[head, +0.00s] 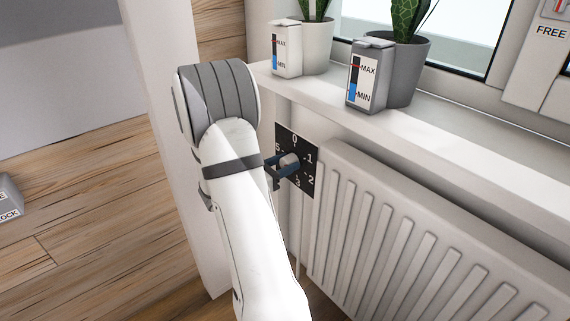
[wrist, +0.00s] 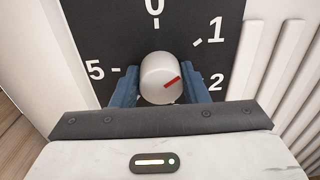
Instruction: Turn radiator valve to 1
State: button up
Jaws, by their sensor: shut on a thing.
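The radiator valve is a round light-grey knob (wrist: 155,72) with a red mark on its face. It sits on a black dial plate (wrist: 105,28) with white numbers; 0, 1, 2 and 5 show in the wrist view. The red mark points right and slightly up, between 1 and 2. My gripper (wrist: 160,92) has its blue fingers on the left and right sides of the knob, shut on it. In the head view the knob (head: 290,162) and the dial plate (head: 306,180) show beyond my gripper (head: 281,168); my arm hides part of the plate's left side.
A white ribbed radiator (head: 400,235) stands right of the dial. Above it is a windowsill (head: 450,150) with two potted plants in a white pot (head: 318,45) and a grey pot (head: 408,75), each with a MAX/MIN gauge box.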

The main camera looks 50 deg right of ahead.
jog(key=o, duration=1)
jog(key=shift+c, duration=0.2)
jog(key=w+a+p, duration=0.1)
jog(key=a+p, duration=0.1)
jog(key=a, duration=0.5)
jog(key=shift+a, duration=0.4)
jog(key=shift+w, duration=0.1)
